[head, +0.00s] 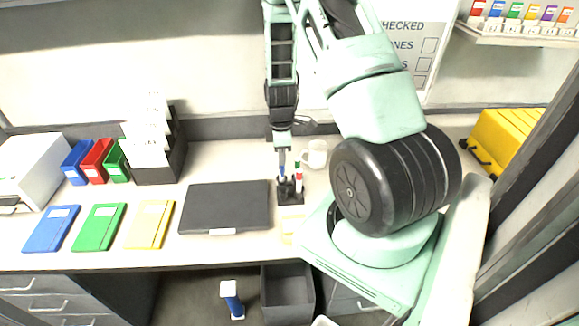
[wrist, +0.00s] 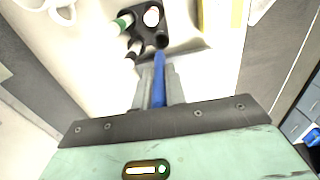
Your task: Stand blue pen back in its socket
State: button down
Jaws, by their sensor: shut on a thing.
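My gripper (head: 282,150) points down over the desk, shut on the blue pen (head: 282,166). In the wrist view the blue pen (wrist: 159,78) lies between the two fingers (wrist: 158,92), its far end close to a dark round socket (wrist: 162,41) of the black pen holder (wrist: 176,21). I cannot tell whether the tip is inside the socket or just above it. The holder also shows in the head view (head: 291,198). Other pens stand in it, one with a green band (wrist: 124,21) and one dark-and-white (wrist: 133,53). The fingers hide part of the blue pen.
A white mug (head: 315,154) stands just behind the holder. A closed black laptop (head: 225,207) lies to its left, with coloured folders (head: 100,227) beyond. A pale yellow pad (head: 288,230) lies in front. A grey bin (head: 287,292) stands below the desk edge.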

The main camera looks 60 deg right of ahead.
aim_at(282, 173)
jog(key=shift+f+b, duration=1.1)
jog(key=shift+f, duration=0.75)
jog(key=shift+f+b, duration=0.4)
jog(key=shift+b, duration=0.1)
jog(key=shift+f+b, duration=0.6)
jog(key=shift+f, duration=0.15)
jog(key=shift+f+b, duration=0.3)
jog(key=shift+f+b, duration=0.55)
jog(key=shift+f, duration=0.15)
jog(key=shift+f, duration=0.25)
dwell(0.3)
jog(key=shift+f+b, duration=0.4)
jog(key=shift+b, duration=0.05)
jog(key=shift+f, duration=0.15)
